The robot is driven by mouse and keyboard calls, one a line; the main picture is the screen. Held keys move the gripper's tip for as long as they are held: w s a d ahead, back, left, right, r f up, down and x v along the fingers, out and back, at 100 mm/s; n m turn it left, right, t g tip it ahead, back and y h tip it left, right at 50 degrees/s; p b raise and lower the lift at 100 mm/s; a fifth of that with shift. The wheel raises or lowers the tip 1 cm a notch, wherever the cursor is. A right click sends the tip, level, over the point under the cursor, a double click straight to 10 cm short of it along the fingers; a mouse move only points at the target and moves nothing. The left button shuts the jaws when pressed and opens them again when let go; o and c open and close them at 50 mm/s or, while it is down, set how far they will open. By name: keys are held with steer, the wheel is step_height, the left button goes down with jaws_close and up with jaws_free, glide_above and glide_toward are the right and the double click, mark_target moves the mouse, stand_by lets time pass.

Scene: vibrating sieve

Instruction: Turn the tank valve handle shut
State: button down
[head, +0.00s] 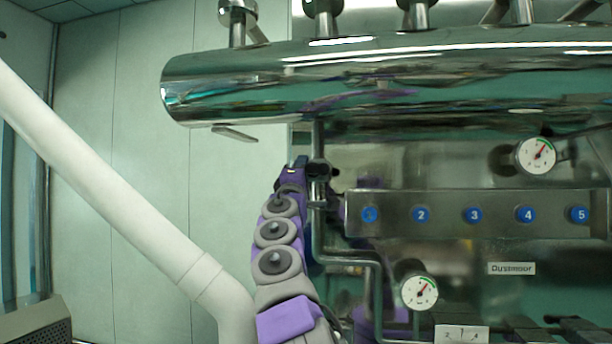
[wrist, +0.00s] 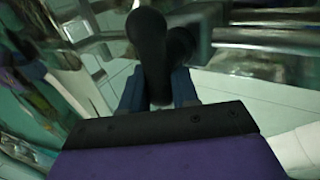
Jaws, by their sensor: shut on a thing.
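The tank (head: 400,88) is a long polished metal cylinder across the top of the head view. A thin vertical pipe runs below it, with a small dark valve handle (head: 321,169) beside it. My gripper (head: 305,168) is at this handle, just under the tank. In the wrist view, the black, round-ended handle (wrist: 148,42) lies between the bluish fingers of my gripper (wrist: 158,90), which is shut on it. A second dark rounded part (wrist: 182,45) sits just right of it. The valve body is mostly hidden, and the handle's exact angle is hard to tell.
A metal panel with numbered blue buttons (head: 473,215) is right of my gripper. Pressure gauges hang at the upper right (head: 537,156) and lower middle (head: 419,291). A grey lever (head: 235,133) sticks out under the tank. A thick white pipe (head: 110,190) slants across the left.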

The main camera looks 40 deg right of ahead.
steer(key=shift+w+a+f+n, duration=0.1)
steer(key=shift+w+f+n, duration=0.15)
steer(key=shift+n, duration=0.15)
steer(key=c, duration=1.3)
jaws_free()
steer(key=o, duration=0.3)
steer(key=shift+w+a+t+y, duration=0.1)
steer(key=shift+w+t+y, duration=0.15)
steer(key=shift+t+y, duration=0.05)
steer(key=shift+s+r, duration=0.1)
steer(key=shift+s, duration=0.15)
steer(key=shift+s+a+f+b, duration=0.25)
steer(key=shift+s+f+b, duration=0.2)
steer(key=shift+b, duration=0.35)
steer(key=b+v, duration=0.3)
steer(key=v, duration=0.2)
steer(key=b+v, duration=0.3)
steer(key=v, duration=0.2)
steer(key=b+v, duration=0.4)
steer(key=v, duration=0.2)
steer(key=shift+w+a, duration=0.3)
steer(key=shift+a, duration=0.1)
